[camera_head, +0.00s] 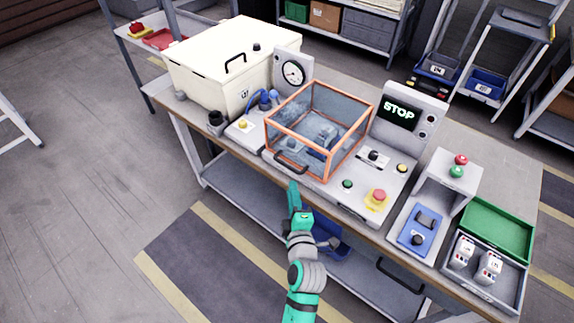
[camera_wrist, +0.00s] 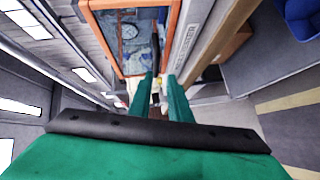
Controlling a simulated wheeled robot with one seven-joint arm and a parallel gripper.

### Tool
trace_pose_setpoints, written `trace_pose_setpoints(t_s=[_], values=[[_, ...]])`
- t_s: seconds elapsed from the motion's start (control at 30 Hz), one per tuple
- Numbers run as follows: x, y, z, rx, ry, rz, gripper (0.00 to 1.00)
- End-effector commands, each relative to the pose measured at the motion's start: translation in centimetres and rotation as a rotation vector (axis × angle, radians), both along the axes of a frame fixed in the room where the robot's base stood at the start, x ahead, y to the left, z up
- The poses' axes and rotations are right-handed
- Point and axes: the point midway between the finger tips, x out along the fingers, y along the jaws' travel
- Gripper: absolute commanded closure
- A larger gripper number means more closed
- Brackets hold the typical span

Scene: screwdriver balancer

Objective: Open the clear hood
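The clear hood (camera_head: 322,112) is a see-through box with orange edges, and it is down over the middle of the bench station. A dark handle (camera_head: 290,163) sits low on its front side. In the wrist view, the hood's orange frame (camera_wrist: 172,35) is ahead of the fingers. My gripper (camera_head: 293,188) is in front of the bench edge, just below the handle and seemingly apart from it. Its two green fingers (camera_wrist: 161,82) show a gap between them with nothing clearly held.
A STOP screen (camera_head: 398,113) stands right of the hood, with a red button (camera_head: 378,195) on a yellow base before it. A cream box (camera_head: 225,62) and a gauge (camera_head: 292,73) stand behind and left. The floor left of my arm is clear.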

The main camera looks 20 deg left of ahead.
Motion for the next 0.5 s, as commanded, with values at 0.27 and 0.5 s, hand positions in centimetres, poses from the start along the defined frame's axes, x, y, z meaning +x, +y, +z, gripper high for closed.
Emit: trace_pose_setpoints(t_s=[0.27, 0.5], values=[[2.1, 0.7, 0.6, -0.044, -0.027, 0.022, 0.83], [5.7, 2.7, 0.1, -0.044, -0.028, 0.027, 0.83]])
